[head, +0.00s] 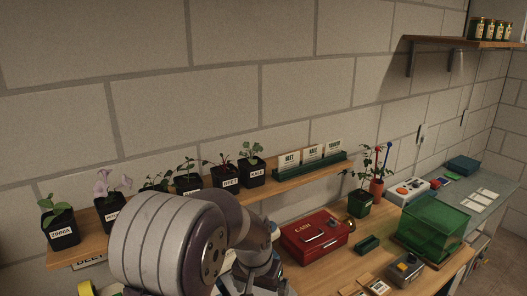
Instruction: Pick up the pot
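Several black pots with seedlings and white labels stand in a row on the wooden wall shelf (92,247). The zinnia pot (62,242) is at the far left, and a pot with a pale purple flower (112,212) stands beside it. Further right are a pot with a partly readable label (188,185), the beet pot (225,182) and the kale pot (252,178). Another pot near the middle is partly hidden behind my arm. Neither gripper's fingers show.
My arm blocks the lower middle. A seed packet rack (315,166) sits on the shelf's right end.

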